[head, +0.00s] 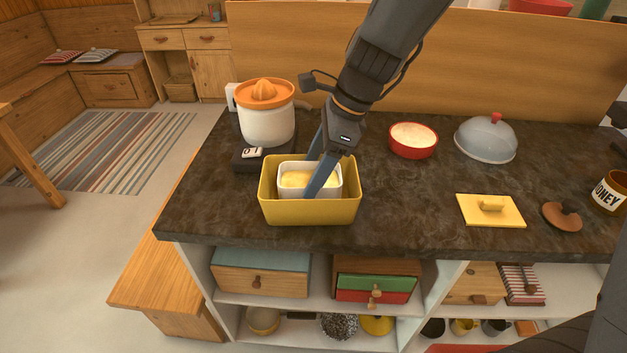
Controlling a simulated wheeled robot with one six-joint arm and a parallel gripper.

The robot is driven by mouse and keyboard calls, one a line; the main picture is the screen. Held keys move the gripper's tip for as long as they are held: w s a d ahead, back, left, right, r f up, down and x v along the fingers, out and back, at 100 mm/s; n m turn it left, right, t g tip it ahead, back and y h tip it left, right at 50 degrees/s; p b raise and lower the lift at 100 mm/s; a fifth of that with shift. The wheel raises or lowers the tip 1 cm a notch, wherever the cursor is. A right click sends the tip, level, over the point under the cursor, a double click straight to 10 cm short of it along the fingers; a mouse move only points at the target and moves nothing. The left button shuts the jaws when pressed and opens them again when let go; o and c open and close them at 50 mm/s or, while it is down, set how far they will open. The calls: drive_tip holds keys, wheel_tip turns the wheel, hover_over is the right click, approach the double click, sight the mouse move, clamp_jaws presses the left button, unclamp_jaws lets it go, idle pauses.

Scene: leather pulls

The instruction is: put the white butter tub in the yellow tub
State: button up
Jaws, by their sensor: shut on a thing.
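The yellow tub (310,212) is a rectangular open container on the dark countertop, near its front left. The white butter tub (296,192) is a small white tub with pale yellow butter in it. It shows inside the yellow tub's opening, roughly upright. I cannot tell whether it rests on the bottom. My gripper (312,185) reaches down from above, shut on the white butter tub, with one finger in front across its right part. The lower part of the butter tub is hidden by the yellow tub's front wall.
A citrus juicer (266,120) with an orange top stands just behind the yellow tub. A red bowl (413,141), a grey dome cover (486,139), a yellow lid (490,210), a brown lid (562,217) and a honey jar (609,192) are to the right. The counter (410,205) between is clear.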

drive_tip(key=shift+f, duration=1.55)
drive_tip(key=shift+f, duration=0.15)
drive_tip(key=o, duration=1.4)
drive_tip(key=b+v, duration=0.1)
drive_tip(key=v, duration=1.1)
